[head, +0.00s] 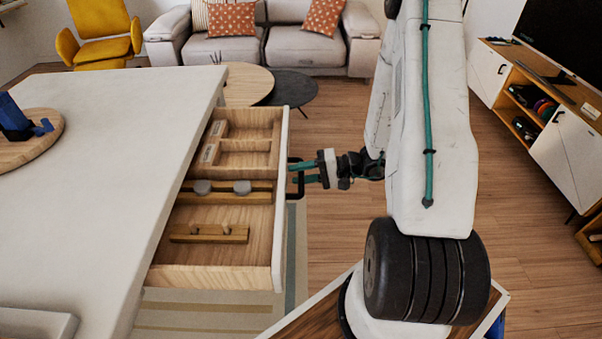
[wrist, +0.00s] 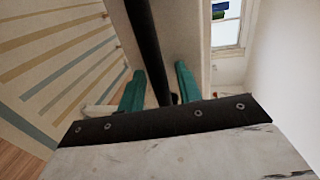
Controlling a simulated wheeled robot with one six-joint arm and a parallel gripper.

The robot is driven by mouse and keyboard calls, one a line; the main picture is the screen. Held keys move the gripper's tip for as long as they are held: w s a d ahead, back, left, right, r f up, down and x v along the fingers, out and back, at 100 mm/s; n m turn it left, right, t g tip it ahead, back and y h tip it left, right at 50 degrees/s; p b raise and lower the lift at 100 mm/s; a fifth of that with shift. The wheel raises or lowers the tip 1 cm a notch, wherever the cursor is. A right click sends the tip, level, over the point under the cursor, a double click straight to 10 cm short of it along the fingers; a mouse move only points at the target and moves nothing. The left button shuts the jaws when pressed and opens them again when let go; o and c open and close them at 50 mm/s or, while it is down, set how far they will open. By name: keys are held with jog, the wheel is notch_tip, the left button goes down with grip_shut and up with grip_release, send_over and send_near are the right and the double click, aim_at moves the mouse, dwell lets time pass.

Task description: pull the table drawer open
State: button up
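The table drawer (head: 261,250) stands pulled well out from under the pale table top (head: 120,150), its inside showing in the head view. Its black handle (head: 290,188) is on the drawer's outer front. My gripper (head: 303,173) is at the handle, reaching in from the right. In the wrist view the dark handle bar (wrist: 143,30) runs between the two teal fingers of my gripper (wrist: 160,75). The fingers are apart, with a gap seen beside the bar. Exact contact is hard to see.
The drawer holds wooden dividers, grey-ended pieces (head: 222,187) and a small wooden piece (head: 209,233). A round wooden board (head: 35,140) with a blue object lies on the table. A low cabinet (head: 545,110) stands at right. Wooden floor (head: 335,225) is clear beside the drawer.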

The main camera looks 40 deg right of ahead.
jog(key=v, duration=0.7)
jog(key=shift+s+d, duration=0.2)
jog(key=shift+d, duration=0.2)
jog(key=s+a+r+n+g+h, duration=0.2)
jog(key=s+a+r+h, duration=0.2)
jog(key=r, duration=0.5)
jog(key=s+a+r+n+g+h, duration=0.2)
jog(key=s+a+r+g+h, duration=0.1)
jog(key=s+a+r, duration=0.4)
jog(key=s+a+r+n+g+h, duration=0.2)
jog(key=s+a+r+h, duration=0.3)
jog(key=r, duration=0.6)
jog(key=shift+s+a+r+n+g+h, duration=0.3)
jog(key=shift+s+n+g, duration=0.1)
jog(key=shift+s+n, duration=0.3)
